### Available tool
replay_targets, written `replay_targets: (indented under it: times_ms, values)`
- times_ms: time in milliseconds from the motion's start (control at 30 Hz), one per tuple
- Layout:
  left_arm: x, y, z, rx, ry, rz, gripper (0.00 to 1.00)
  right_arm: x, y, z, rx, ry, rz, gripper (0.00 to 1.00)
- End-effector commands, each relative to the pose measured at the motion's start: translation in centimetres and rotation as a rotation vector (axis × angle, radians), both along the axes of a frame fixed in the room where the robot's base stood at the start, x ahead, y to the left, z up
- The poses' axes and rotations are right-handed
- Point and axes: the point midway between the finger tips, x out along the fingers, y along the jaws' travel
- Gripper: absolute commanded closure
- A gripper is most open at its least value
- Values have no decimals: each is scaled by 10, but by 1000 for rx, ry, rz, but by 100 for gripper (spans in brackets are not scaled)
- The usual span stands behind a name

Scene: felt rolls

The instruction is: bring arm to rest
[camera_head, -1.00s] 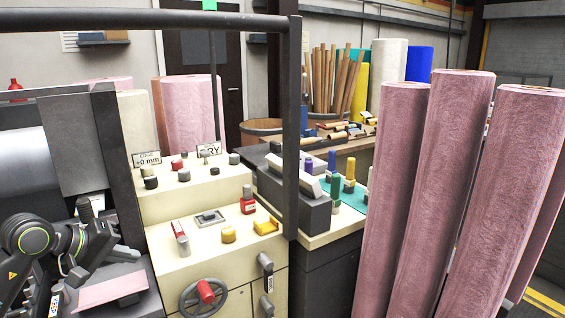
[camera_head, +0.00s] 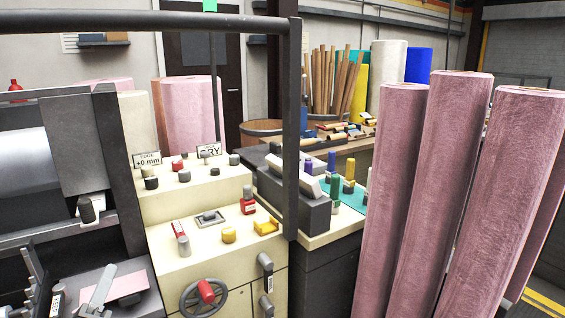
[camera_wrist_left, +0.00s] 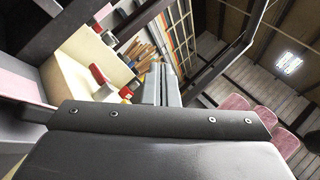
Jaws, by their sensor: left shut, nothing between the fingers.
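My left gripper (camera_head: 101,286) is at the bottom left of the head view, in front of the grey machine. Its pale grey fingers stand tilted upward, beside a pink flat piece (camera_head: 128,287) and partly in front of it in the picture. In the left wrist view the fingers (camera_wrist_left: 161,84) lie close together with nothing held between them. Much of the left arm is outside the head view. My right gripper shows in neither view.
A cream control console (camera_head: 205,240) with a handwheel (camera_head: 204,296) stands right of the gripper. A dark rail post (camera_head: 291,130) rises at its edge. Tall pink felt rolls (camera_head: 437,190) stand at the right. A dark bench (camera_head: 325,255) sits between.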

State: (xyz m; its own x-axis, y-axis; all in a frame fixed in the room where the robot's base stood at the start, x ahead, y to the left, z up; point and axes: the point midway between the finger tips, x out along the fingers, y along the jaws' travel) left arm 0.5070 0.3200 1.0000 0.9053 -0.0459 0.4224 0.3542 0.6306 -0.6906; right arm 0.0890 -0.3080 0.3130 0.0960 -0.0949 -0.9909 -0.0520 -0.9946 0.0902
Motion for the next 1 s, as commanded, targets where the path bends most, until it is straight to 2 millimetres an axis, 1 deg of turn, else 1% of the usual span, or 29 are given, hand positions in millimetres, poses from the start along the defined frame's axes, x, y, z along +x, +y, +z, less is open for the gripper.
replay_targets:
  times_ms: [33,67,100,167,233,267,300,367,400,467,500,600,667,700,800,867,900,1000]
  values:
    - [-8,12,-17,-161,58,29,100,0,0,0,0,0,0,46]
    - [-12,20,-28,-261,94,49,100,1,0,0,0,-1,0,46]
    - [-19,29,-43,-395,139,76,100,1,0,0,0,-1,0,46]
    - [-31,42,-68,-592,206,125,100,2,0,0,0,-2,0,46]
    - [-49,52,-101,-818,282,191,100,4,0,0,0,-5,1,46]
    - [-58,54,-114,-914,313,221,100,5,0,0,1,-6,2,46]
    - [-71,57,-134,-1040,355,269,100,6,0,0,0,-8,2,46]
    - [-92,57,-162,-1224,415,343,100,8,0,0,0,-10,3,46]
    - [-108,55,-181,-1340,454,399,100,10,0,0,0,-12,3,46]
    - [-132,50,-205,-1500,506,484,100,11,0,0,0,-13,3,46]
    - [-147,45,-219,-1597,537,540,100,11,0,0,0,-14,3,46]
    - [-184,30,-247,-1797,603,680,100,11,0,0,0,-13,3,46]
    - [-205,20,-260,-1895,636,762,100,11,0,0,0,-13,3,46]
    - [-219,13,-266,-1955,657,816,100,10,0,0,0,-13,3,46]
    - [-251,-5,-279,-2083,703,950,100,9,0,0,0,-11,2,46]
    - [-270,-16,-284,-2149,728,1033,100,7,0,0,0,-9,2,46]
    - [-272,-18,-290,-2166,737,1061,100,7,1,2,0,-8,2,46]
    - [-262,-14,-311,-2157,741,1066,100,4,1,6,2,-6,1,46]
